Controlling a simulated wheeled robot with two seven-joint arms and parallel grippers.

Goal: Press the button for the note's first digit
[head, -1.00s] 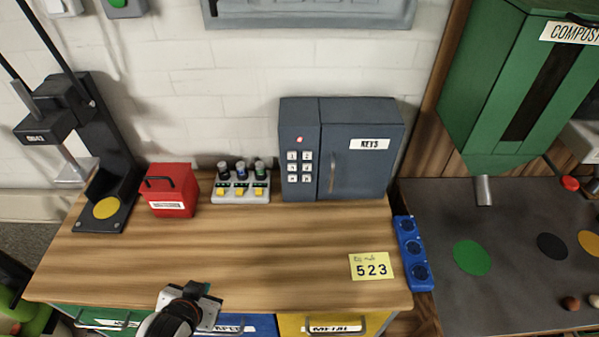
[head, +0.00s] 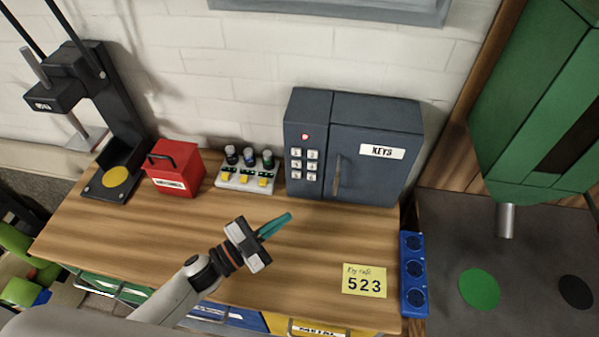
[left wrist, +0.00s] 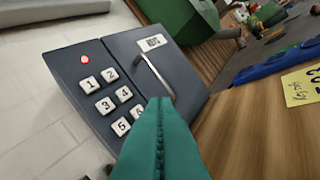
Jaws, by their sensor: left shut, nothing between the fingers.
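A yellow note (head: 364,281) reading "Key safe 523" lies at the front right of the wooden bench. The dark blue-grey key safe (head: 376,165), labelled KEYS, stands at the back against the wall. Its white keypad (head: 305,164) has a red light above it. In the left wrist view the keypad (left wrist: 114,98) shows buttons 1 to 5, with 6 partly hidden behind the fingers. My left gripper (head: 288,217) has teal fingers, is shut and empty, and is over the bench in front of the safe, apart from the keypad. My right gripper is not in view.
A red box (head: 174,170) and a grey unit with several yellow buttons (head: 246,176) stand left of the safe. A black press (head: 118,160) stands at the far left. A blue socket strip (head: 413,271) lies along the right edge. The bench middle is mostly clear.

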